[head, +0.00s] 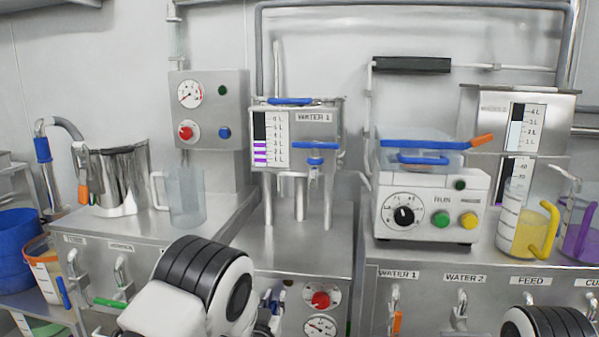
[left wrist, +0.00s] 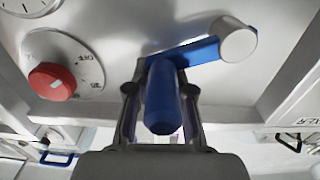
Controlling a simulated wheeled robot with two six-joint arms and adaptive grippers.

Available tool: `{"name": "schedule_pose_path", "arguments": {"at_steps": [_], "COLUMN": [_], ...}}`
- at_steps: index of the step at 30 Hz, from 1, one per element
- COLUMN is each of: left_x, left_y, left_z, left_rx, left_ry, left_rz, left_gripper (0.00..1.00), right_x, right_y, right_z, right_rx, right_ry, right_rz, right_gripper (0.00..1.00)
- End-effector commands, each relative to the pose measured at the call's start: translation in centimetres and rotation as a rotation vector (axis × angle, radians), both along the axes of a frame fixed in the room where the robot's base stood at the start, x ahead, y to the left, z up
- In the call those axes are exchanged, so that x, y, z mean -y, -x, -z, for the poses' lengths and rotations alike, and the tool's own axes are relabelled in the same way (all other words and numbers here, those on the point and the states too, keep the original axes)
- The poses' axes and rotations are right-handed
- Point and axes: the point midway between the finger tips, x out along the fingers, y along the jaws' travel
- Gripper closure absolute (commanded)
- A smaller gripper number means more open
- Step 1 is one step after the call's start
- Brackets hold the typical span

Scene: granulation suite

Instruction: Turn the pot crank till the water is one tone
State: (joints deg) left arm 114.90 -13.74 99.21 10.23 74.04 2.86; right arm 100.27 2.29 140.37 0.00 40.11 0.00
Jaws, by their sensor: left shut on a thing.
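The blue pot crank (left wrist: 195,52) shows in the left wrist view, its arm running from a pale round hub (left wrist: 238,42) to a blue grip (left wrist: 162,95). My left gripper (left wrist: 160,110) is shut on that grip, one finger on each side. In the head view my left gripper (head: 268,318) is low at the middle cabinet's front, mostly hidden behind my own arm. The WATER 1 pot (head: 325,135) stands above, and its sight gauge (head: 261,150) shows separate purple and white bands under a black upper part. My right gripper is out of the frame.
A red knob (head: 320,300) and a dial (head: 320,326) sit beside the crank on the cabinet front. A clear jug (head: 187,200) and metal pitcher (head: 118,178) stand left. A white control box (head: 430,205) and yellow-handled jug (head: 522,230) stand right.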

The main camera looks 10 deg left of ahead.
Motion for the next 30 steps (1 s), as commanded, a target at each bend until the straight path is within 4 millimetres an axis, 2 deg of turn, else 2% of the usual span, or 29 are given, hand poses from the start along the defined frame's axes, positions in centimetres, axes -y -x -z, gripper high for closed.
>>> {"name": "schedule_pose_path", "arguments": {"at_steps": [6,13,21,25,30], "left_x": [0.1,0.3,-0.3,-0.2,0.5], "left_y": [0.1,0.1,0.0,0.0,0.0], "left_z": [2.3,3.1,5.2,4.6,2.8], "left_rx": [-0.009,-0.006,-0.004,-0.001,0.001], "left_ry": [0.003,0.004,0.003,0.003,0.002], "left_rz": [-0.013,-0.015,-0.013,-0.012,-0.012], "left_gripper": [1.00,1.00,1.00,1.00,1.00], "right_x": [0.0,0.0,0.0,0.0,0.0], "right_y": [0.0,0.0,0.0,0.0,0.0], "right_z": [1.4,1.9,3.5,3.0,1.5], "right_rx": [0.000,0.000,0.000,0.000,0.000], "right_ry": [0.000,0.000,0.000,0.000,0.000], "right_rz": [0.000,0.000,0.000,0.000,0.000], "right_gripper": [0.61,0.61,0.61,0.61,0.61]}}
